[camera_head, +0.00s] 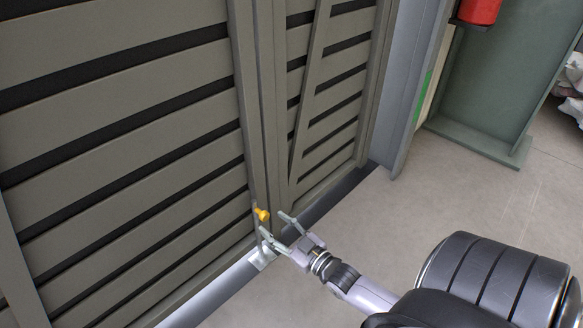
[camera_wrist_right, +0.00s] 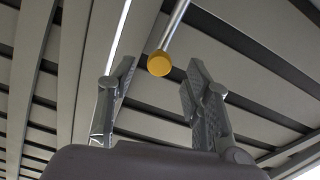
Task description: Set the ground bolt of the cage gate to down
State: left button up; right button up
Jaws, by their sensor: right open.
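The cage gate (camera_head: 150,130) has grey slats and fills the left of the head view; its slats also show in the right wrist view (camera_wrist_right: 265,30). The ground bolt has a yellow knob (camera_head: 262,214) low on the gate near the meeting edge. In the right wrist view the yellow knob (camera_wrist_right: 159,64) sits at the end of a metal rod (camera_wrist_right: 175,25). My right gripper (camera_head: 274,224) is open beside the knob. In the wrist view its fingers (camera_wrist_right: 155,88) stand on either side, with the knob between and beyond their tips. Contact cannot be told. My left gripper is not in view.
A grey floor rail (camera_head: 215,284) runs under the gate, with a light metal bracket (camera_head: 262,258) just below the bolt. A green steel column (camera_head: 490,80) and a red object (camera_head: 480,11) stand at upper right. The floor (camera_head: 440,200) is clear right of the gate.

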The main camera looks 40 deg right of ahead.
jog(key=s, duration=0.7)
jog(key=shift+d, duration=0.3)
